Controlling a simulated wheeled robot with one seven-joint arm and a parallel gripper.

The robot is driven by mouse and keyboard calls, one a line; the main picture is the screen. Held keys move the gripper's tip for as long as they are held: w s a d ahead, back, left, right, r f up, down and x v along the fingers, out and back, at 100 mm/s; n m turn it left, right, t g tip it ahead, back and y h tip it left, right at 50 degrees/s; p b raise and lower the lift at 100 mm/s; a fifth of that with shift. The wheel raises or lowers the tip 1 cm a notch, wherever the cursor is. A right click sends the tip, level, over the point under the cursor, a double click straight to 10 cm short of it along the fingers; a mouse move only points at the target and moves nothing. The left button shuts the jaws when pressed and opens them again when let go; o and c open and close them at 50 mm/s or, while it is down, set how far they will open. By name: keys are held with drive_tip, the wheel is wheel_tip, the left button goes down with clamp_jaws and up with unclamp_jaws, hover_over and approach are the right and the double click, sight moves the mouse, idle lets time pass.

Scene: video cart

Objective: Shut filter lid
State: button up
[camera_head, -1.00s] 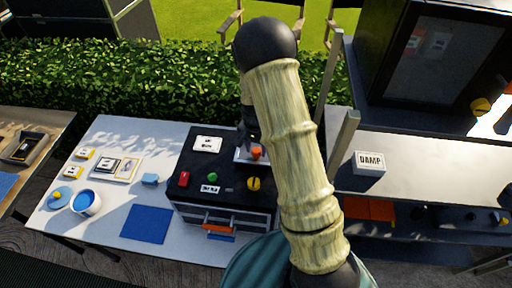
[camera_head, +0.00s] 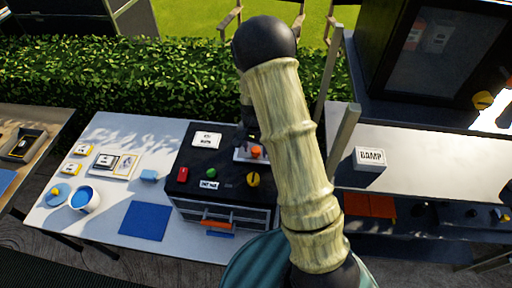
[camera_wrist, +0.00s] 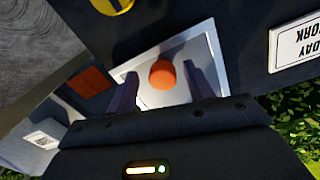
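A pale metal plate (camera_wrist: 150,98) with an orange knob (camera_wrist: 162,74) is on the black-topped unit (camera_head: 230,184); I take it for the filter lid. In the head view the orange knob (camera_head: 256,151) shows beside my arm, and part of the plate (camera_head: 239,155) is hidden. In the wrist view my gripper (camera_wrist: 162,84) is open, with one dark finger on each side of the knob and gaps between. Contact with the plate cannot be told. My gripper (camera_head: 248,132) is dark and partly hidden in the head view. The lid's tilt is unclear.
The unit's top also has a red block (camera_head: 183,174), a green button (camera_head: 211,172) and a yellow knob (camera_head: 253,180). A post (camera_head: 345,130) and a shelf with a DAMP box (camera_head: 370,159) stand right. A blue cup (camera_head: 84,199) and blue mat (camera_head: 146,221) lie left.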

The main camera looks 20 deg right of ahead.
drive_tip(key=shift+w, duration=0.1)
drive_tip(key=shift+r, duration=0.45)
wheel_tip(320, 180, up, 17)
drive_tip(key=b, duration=0.4)
drive_tip(key=shift+a+f, duration=0.2)
drive_tip(key=shift+a, duration=0.05)
drive_tip(key=shift+w, duration=0.15)
drive_tip(key=s+f+n+t, duration=0.1)
drive_tip(key=s+f+n, duration=0.1)
drive_tip(key=s, duration=0.6)
drive_tip(key=s+f+n+t, duration=0.1)
drive_tip(key=s+f+n, duration=0.2)
drive_tip(key=s, duration=0.6)
drive_tip(key=shift+s+d+f+n+t+b, duration=0.15)
drive_tip(key=shift+d+f+n+t+b, duration=0.25)
drive_tip(key=shift+n, duration=0.8)
